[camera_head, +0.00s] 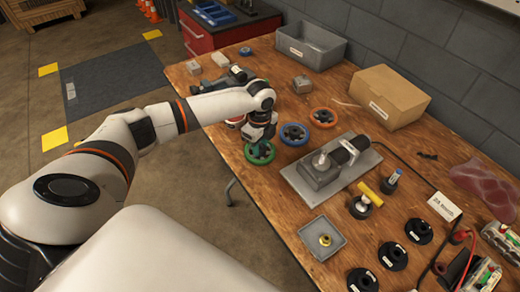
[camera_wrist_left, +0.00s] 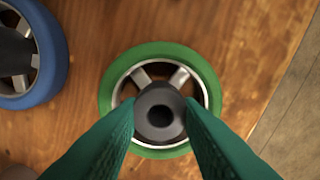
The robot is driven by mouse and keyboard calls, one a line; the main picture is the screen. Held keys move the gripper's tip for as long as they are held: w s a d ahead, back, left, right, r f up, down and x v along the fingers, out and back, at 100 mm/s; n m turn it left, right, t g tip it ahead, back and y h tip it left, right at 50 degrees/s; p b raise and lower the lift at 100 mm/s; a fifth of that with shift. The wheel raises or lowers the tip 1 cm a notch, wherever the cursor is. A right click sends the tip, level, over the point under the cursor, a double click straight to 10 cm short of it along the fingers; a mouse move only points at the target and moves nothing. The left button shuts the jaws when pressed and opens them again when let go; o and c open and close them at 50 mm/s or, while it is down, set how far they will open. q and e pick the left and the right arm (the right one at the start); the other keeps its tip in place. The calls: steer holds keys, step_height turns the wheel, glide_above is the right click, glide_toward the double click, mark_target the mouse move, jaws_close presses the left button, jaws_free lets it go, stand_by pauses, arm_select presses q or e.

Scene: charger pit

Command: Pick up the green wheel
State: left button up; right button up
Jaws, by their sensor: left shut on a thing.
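The green wheel (camera_head: 259,153) lies flat on the wooden table near its left edge. In the left wrist view the green wheel (camera_wrist_left: 201,67) shows a green rim, silver spokes and a dark round hub. My left gripper (camera_head: 262,136) points down over the wheel and hides part of it in the head view. Its green fingers, seen in the left wrist view (camera_wrist_left: 160,118), are shut on the wheel's hub, one on each side. My right gripper is not in view.
A blue wheel (camera_head: 293,134) lies close beside the green one, and an orange wheel (camera_head: 324,117) lies beyond it. A red wheel (camera_head: 236,121) is partly hidden by my arm. A grey plate with a machine (camera_head: 321,171) stands to the right.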

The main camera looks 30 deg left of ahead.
arm_select(q)
steer(key=shift+r, duration=0.15)
step_height(320, 180, up, 10)
stand_by(0.3)
stand_by(1.4)
